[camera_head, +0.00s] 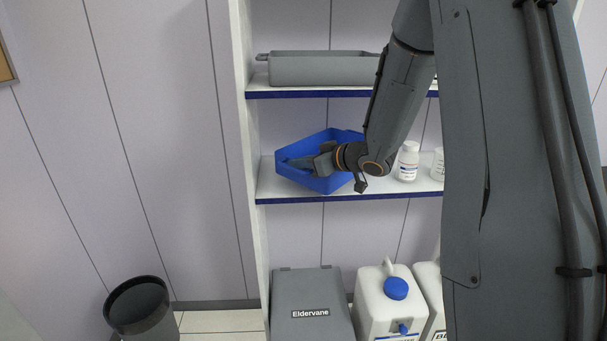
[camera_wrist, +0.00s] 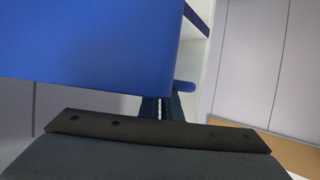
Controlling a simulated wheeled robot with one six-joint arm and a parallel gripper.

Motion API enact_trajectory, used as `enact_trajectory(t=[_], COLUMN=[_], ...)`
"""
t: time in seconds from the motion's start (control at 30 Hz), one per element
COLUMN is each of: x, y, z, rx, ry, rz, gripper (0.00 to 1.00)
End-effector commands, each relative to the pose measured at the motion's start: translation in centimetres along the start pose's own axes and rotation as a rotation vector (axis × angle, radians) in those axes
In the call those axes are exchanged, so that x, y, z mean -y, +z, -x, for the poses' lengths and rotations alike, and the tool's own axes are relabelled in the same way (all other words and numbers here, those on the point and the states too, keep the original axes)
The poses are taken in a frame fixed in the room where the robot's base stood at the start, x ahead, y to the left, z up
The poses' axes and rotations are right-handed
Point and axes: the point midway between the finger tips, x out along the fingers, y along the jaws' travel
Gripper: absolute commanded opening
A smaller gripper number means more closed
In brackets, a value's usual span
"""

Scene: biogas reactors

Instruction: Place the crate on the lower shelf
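A blue open-topped crate (camera_head: 326,183) is at the left end of the middle shelf (camera_head: 270,185), turned at an angle to the shelf edge. I cannot tell whether its base rests fully on the shelf. My gripper (camera_head: 296,162) reaches over it from the right, with its fingers across the crate's opening. In the wrist view the blue crate (camera_wrist: 85,45) fills the upper left, with a blue tab at its lower right. The fingers (camera_wrist: 160,108) are close together beside it and look shut on its edge. The exact contact is hidden.
A grey crate (camera_head: 325,70) stands on the shelf above (camera_head: 285,91). White bottles (camera_head: 408,161) stand right of the blue crate. Below are a grey box (camera_head: 310,295) and white canisters (camera_head: 392,300). A black bin (camera_head: 139,308) stands on the floor at left.

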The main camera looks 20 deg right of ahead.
Motion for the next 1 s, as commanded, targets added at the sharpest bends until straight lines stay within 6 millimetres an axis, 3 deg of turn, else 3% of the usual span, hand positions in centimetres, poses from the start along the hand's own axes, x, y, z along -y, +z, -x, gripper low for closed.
enact_trajectory(t=[0.3,0.77,0.9,1.0], x=[0.2,0.2,0.3,0.3], y=[3.3,3.9,3.9,3.9], z=[-1.5,-1.8,-1.8,-1.8], rx=[0.0,-0.001,0.0,0.0], ry=[-0.003,-0.003,-0.003,-0.003], rz=[0.001,0.002,0.001,0.001], gripper=[0.0,0.0,0.23,0.23])
